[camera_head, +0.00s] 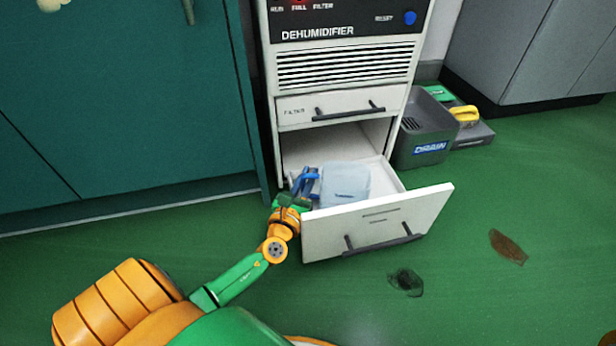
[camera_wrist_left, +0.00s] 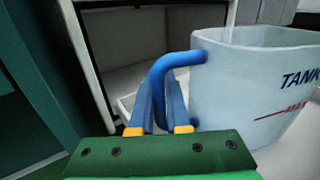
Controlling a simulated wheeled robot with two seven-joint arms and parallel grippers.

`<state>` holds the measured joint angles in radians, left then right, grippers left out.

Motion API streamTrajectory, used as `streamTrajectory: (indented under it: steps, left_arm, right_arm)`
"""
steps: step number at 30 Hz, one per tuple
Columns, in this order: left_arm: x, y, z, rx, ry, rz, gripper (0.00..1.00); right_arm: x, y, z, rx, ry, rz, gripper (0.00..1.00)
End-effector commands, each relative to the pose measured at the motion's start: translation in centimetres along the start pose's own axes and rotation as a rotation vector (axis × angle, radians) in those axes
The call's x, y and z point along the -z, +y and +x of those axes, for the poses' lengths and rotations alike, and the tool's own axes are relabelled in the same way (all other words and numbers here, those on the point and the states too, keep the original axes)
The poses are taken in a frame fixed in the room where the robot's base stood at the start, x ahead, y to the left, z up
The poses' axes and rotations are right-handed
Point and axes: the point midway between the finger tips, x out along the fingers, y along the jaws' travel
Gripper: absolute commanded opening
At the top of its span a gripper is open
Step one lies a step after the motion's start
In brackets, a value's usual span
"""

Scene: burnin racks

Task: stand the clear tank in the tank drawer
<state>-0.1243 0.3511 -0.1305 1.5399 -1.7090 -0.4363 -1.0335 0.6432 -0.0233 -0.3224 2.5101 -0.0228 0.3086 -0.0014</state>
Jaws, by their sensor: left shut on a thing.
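The clear tank (camera_head: 346,181) is a pale, see-through box with a blue handle (camera_wrist_left: 172,62). It stands within the open tank drawer (camera_head: 368,231) at the bottom of the dehumidifier; I cannot tell whether its base rests fully on the drawer floor. My left gripper (camera_head: 306,181) reaches over the drawer's left side and is shut on the blue handle. In the left wrist view, the fingers (camera_wrist_left: 160,105) close around the handle and the tank (camera_wrist_left: 250,95) is at the right, with "TANK" and a red "MAX" line on it. My right gripper is not in view.
The dehumidifier (camera_head: 345,66) stands behind, with a closed filter drawer (camera_head: 343,104) above the tank opening. A teal cabinet (camera_head: 120,100) is at the left. A grey drain bin (camera_head: 426,130) stands right.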

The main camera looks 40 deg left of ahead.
Motion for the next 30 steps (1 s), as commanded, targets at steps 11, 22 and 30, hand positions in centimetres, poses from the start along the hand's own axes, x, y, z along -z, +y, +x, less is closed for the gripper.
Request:
streamTrajectory:
  steps: [11,22,30]
  left_arm:
    - [1.2,-0.2,-0.4,0.008,0.026,0.004,0.44]
    - [-0.4,-0.2,-3.2,0.009,0.027,0.005,0.44]
    - [-0.8,-0.1,-9.1,0.006,0.021,0.005,0.44]
  right_arm:
    - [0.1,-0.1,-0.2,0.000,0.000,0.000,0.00]
    - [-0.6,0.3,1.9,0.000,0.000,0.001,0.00]
    - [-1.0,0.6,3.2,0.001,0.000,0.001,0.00]
